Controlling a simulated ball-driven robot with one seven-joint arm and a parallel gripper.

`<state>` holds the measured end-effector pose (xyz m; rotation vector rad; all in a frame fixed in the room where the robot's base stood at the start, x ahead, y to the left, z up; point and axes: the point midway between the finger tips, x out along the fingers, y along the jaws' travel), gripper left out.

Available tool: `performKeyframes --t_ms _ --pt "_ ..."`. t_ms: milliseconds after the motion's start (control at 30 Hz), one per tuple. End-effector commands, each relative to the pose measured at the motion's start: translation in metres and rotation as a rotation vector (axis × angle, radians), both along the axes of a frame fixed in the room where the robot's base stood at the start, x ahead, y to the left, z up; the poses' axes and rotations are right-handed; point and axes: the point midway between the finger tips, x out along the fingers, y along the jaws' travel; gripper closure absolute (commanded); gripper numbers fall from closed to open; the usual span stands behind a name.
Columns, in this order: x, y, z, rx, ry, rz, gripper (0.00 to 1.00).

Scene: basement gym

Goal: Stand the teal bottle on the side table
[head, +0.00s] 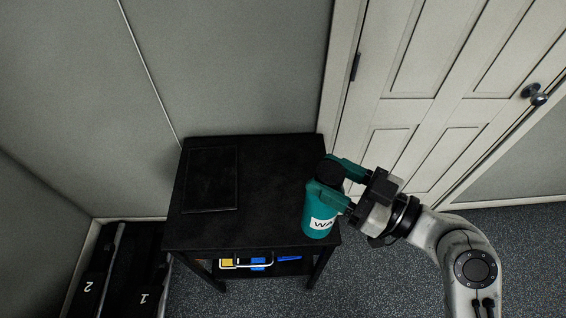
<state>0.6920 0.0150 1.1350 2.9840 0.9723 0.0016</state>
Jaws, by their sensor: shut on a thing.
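The teal bottle (316,223) has a dark cap and a white label with the letters "WA". It shows at the right front corner of the black side table (268,181). My gripper (332,180) is shut on the bottle near its upper part, reaching in from the right. The bottle looks roughly upright. From this view I cannot tell whether its base touches the tabletop or hangs in front of its edge. The gripper fingers hide part of the bottle's upper side.
A flat black rectangular item (211,179) lies on the left of the tabletop; the middle is clear. Yellow and blue items (246,262) sit on the lower shelf. Black numbered objects (118,270) stand at the left. A white door (450,90) is behind at the right.

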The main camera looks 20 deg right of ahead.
Motion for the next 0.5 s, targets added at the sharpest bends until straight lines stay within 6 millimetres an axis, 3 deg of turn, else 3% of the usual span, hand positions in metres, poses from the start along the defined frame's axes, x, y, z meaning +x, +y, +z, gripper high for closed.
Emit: performKeyframes --t_ms 133,500 --pt "0.015 -0.001 -0.014 -0.002 -0.006 0.001 0.97" --pt "0.056 -0.007 -0.022 0.002 0.002 0.0 0.97"
